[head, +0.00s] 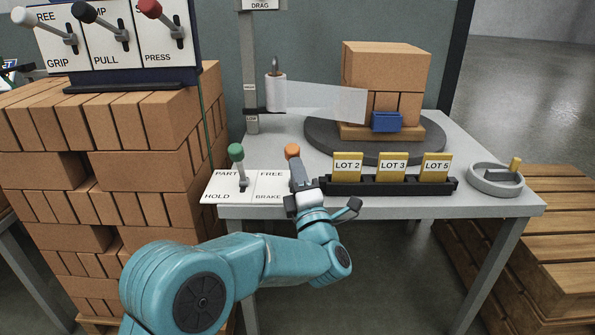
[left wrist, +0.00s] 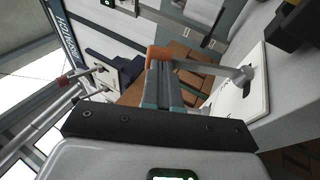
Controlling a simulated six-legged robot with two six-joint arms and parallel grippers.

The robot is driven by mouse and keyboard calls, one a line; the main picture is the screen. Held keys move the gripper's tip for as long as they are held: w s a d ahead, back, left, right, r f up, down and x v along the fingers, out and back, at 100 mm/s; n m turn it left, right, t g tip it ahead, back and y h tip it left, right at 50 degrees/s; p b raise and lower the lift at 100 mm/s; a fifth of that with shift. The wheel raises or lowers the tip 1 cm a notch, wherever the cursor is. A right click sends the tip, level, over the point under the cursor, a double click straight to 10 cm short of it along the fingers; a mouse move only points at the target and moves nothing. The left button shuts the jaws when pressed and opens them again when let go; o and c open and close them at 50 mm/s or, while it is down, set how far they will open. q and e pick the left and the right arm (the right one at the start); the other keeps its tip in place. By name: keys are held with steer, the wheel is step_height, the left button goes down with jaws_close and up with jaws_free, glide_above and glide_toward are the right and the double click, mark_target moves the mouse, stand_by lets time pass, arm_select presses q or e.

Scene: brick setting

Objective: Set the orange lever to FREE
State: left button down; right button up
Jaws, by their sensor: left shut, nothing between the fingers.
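The orange lever knob (head: 292,150) stands at the front of the grey table, above a white plate marked FREE at the top and BRAKE (head: 268,197) at the bottom. It is close to the FREE end in the picture; its stem is hidden behind my gripper there. My left gripper (head: 297,172) is shut and empty, its tips just below the knob. In the left wrist view the orange knob (left wrist: 159,56) is right at the shut fingertips, with its grey stem (left wrist: 215,69) running right to the plate. I cannot tell whether they touch. My right gripper is not in view.
A green lever (head: 236,150) on a PART/HOLD plate stands left of it. A black rack with yellow LOT cards (head: 392,166) is close on the right. Behind are a film roll (head: 276,92) and a turntable (head: 330,146) with bricks. Stacked bricks (head: 140,160) fill the left.

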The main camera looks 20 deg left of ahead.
mark_target(297, 147)
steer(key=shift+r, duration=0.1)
arm_select(q)
steer(key=w+r+g+h+p, duration=0.1)
steer(key=r+p, duration=0.1)
steer(key=p, duration=0.2)
steer(key=w+a+r+m+g+h+p, duration=0.1)
steer(key=w+r+g+p, duration=0.1)
steer(key=p, duration=0.3)
steer(key=shift+w+r, duration=0.1)
steer(key=shift+w, duration=0.2)
steer(key=w+a+m+g+h+p, duration=0.1)
steer(key=w+g+p, duration=0.3)
steer(key=p, duration=1.1)
steer(key=w+a+h, duration=0.1)
steer(key=w, duration=0.1)
steer(key=shift+w+m, duration=0.3)
steer(key=shift+w, duration=0.05)
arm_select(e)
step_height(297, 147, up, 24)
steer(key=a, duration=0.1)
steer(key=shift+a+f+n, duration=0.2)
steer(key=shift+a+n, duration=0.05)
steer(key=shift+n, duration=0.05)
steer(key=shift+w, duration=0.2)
